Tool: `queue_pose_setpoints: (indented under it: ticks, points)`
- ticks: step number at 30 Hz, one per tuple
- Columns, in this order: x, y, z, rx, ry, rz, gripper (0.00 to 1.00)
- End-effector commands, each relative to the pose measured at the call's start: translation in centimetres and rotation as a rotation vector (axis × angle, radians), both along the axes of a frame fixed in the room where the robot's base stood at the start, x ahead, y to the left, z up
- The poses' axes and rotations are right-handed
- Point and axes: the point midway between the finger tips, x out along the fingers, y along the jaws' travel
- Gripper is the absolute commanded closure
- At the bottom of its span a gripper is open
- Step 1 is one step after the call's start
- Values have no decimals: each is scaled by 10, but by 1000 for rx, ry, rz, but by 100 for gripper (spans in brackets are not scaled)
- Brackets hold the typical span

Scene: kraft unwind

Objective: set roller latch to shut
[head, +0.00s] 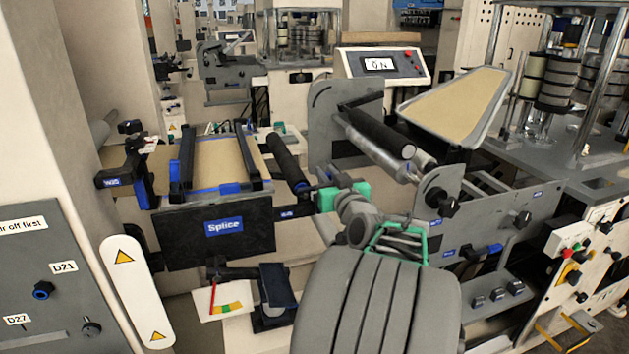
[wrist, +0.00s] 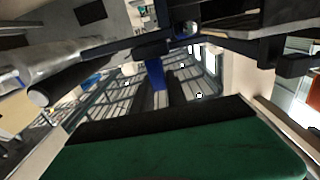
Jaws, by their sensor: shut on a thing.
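My gripper (head: 326,188), with green fingers, is at the near end of a black roller (head: 285,160), just right of the Splice table. It is shut on a small dark part there, which looks like the roller latch. The fingers and my wrist hide most of the latch, and I cannot make out its angle. In the wrist view a green finger with a dark pad (wrist: 180,150) fills the bottom. The grip itself is not clear there.
The black Splice panel (head: 218,235) is left of my gripper. A grey plate with a black roller (head: 378,130) stands close on the right, with a black knob (head: 449,207). A white panel with a warning sign (head: 137,290) is at the lower left.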

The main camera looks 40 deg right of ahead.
Motion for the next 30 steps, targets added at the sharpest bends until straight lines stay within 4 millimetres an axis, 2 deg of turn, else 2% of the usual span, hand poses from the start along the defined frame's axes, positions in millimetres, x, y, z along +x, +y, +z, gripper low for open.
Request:
queue_pose_setpoints:
  ticks: [9,10,18,26,30]
  points:
    - [-2,0,-1,6,1,-4,100]
    - [-2,1,-1,6,1,-3,80]
    - [-2,0,-1,4,0,-5,60]
    - [-5,0,0,3,0,-7,60]
    - [-25,9,-2,2,-1,-10,60]
